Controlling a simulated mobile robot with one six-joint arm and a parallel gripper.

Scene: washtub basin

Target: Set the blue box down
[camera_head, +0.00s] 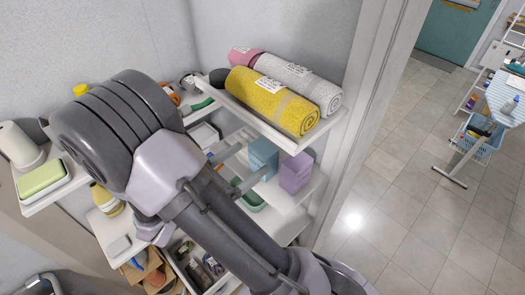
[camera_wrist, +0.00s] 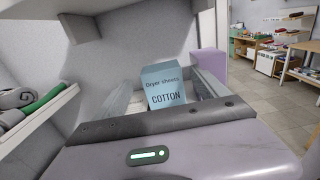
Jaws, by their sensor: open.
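The blue box (camera_head: 263,153) stands upright on a white shelf, to the left of a purple box (camera_head: 296,173). In the wrist view the blue box (camera_wrist: 162,88) faces me, with "Dryer sheets COTTON" printed on it. My gripper (camera_head: 252,160) reaches in from the left with its fingers at the blue box. In the wrist view my gripper (camera_wrist: 165,86) is open, with one finger on each side of the box. The gap at the left finger is visible; contact on the right is hard to tell. The box's base is hidden behind my gripper body.
A shelf above (camera_head: 333,122) carries rolled yellow (camera_head: 272,100) and white towels, close over my gripper. The purple box (camera_wrist: 208,66) stands just right of the blue box. A green tray (camera_head: 248,197) lies below my fingers. Open tiled floor lies at right.

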